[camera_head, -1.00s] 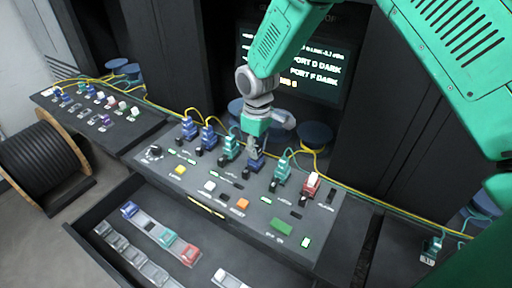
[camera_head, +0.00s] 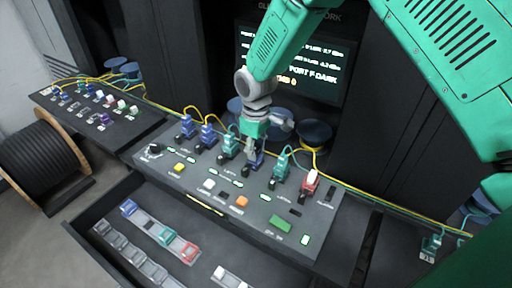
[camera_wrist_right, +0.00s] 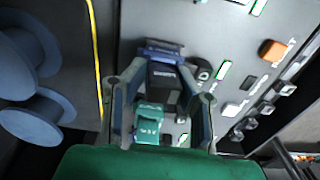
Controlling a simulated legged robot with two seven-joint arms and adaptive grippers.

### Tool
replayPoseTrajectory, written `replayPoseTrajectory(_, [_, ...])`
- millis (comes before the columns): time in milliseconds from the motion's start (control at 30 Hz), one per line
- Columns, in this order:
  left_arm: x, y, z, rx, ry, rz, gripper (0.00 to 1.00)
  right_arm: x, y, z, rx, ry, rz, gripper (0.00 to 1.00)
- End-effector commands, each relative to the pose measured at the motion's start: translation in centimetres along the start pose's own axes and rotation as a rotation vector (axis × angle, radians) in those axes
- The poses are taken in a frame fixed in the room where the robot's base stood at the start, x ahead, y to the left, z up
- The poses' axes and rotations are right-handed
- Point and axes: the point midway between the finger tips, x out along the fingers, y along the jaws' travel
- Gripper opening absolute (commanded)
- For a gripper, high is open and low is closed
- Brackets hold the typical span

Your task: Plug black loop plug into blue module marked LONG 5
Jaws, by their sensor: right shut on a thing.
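My right gripper (camera_head: 250,150) points down at a blue module (camera_head: 257,160) in the row on the sloped panel. In the wrist view its two fingers (camera_wrist_right: 163,74) close on the sides of a black loop plug (camera_wrist_right: 165,76). The plug sits against the blue module (camera_wrist_right: 162,48) and looks seated in it; the fingers hide part of the joint. The marking on the module is too small to read. My left gripper is out of view.
Teal modules (camera_head: 229,146) (camera_head: 281,165) stand close on either side, with a red one (camera_head: 310,183) to the right. Yellow and teal cables run behind. An open drawer (camera_head: 95,213) with more modules lies in front. A screen (camera_head: 300,65) reads "PORT F DARK".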

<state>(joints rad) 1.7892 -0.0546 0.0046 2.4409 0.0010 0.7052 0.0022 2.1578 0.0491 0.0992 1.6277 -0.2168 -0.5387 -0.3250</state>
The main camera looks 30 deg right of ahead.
Motion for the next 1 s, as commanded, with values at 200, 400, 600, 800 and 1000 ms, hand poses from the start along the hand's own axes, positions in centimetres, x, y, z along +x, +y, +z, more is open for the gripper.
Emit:
replayPoseTrajectory(200, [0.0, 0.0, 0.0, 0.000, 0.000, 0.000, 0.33, 0.2, 0.2, 0.5, 0.002, -0.004, 0.000, 0.48])
replayPoseTrajectory(400, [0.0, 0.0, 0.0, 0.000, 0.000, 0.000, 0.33, 0.0, 0.1, 0.4, 0.001, -0.002, 0.003, 0.48])
replayPoseTrajectory(600, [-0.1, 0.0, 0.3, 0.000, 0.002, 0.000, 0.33, -0.6, 0.1, 0.3, 0.001, 0.000, 0.004, 0.48])
replayPoseTrajectory(800, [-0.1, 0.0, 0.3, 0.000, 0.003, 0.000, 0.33, -4.0, 0.2, 0.2, 0.003, 0.005, 0.005, 0.48])
replayPoseTrajectory(1000, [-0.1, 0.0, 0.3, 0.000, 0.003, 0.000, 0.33, -8.3, 0.3, 0.2, 0.003, 0.005, 0.004, 0.48])
